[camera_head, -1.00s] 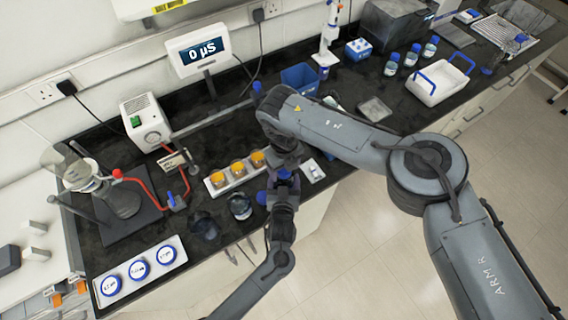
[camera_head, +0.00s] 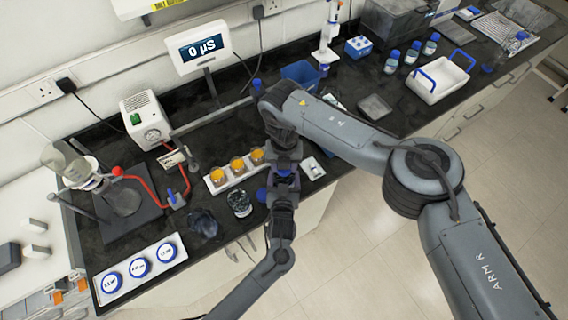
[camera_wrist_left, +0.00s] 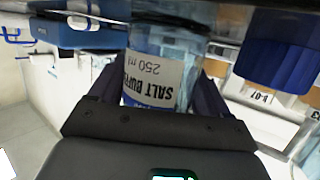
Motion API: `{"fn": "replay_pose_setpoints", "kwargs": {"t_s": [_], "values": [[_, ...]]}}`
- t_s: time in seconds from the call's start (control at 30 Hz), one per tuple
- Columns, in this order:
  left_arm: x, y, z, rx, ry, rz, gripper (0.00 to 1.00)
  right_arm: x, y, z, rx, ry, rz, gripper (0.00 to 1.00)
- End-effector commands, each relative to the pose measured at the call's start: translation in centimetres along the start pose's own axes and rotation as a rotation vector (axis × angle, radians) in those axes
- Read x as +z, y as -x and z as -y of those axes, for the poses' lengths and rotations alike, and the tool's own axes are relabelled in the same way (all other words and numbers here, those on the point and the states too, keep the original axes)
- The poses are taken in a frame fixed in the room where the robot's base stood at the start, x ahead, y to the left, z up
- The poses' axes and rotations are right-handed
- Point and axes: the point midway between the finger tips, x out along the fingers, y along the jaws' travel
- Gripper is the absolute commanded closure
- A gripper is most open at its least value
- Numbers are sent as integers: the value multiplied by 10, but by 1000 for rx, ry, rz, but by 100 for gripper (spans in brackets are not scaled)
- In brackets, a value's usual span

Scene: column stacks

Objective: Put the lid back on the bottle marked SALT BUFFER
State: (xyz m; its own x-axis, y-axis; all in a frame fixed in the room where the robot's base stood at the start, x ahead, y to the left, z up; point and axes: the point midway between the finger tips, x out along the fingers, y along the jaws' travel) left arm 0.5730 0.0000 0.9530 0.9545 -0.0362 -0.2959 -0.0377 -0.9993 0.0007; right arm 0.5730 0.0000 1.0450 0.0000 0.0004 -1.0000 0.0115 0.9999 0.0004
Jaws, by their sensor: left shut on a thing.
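The SALT BUFFER bottle (camera_wrist_left: 160,75) is clear with a white label that reads upside down in the left wrist view. My left gripper (camera_wrist_left: 155,105) is shut on it, with a finger on each side. The bottle's mouth is hidden behind a dark part at the top of that view. A large blue lid-like piece (camera_wrist_left: 285,50) is close by on the right; I cannot tell what bears it. In the head view my left gripper (camera_head: 284,185) and right gripper (camera_head: 284,160) meet over the bench's front edge. The right fingertips and anything between them are hidden.
A white rack with orange-topped jars (camera_head: 237,166) stands just left of the grippers. A dark glass vessel (camera_head: 240,203) and a tray with blue-ringed dishes (camera_head: 140,267) are further left. Several blue-capped bottles (camera_head: 392,62) and a white carrier (camera_head: 438,82) stand at the back right.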

Motion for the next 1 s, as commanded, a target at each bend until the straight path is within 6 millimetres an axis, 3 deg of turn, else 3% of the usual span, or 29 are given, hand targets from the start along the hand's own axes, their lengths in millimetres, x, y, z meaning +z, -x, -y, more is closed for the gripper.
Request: {"fn": "replay_pose_setpoints", "kwargs": {"t_s": [0.3,0.7,0.87,1.0], "values": [[1,0,0,1,-1,2,100,0,-1,-1,3,-773,-3,89],[1,0,0,1,-1,2,100,0,-1,0,1,-1671,1,89],[1,0,0,1,-1,2,100,1,-1,0,1,-1941,1,89],[1,0,0,1,-1,2,100,1,-1,0,1,-1938,1,89]]}}
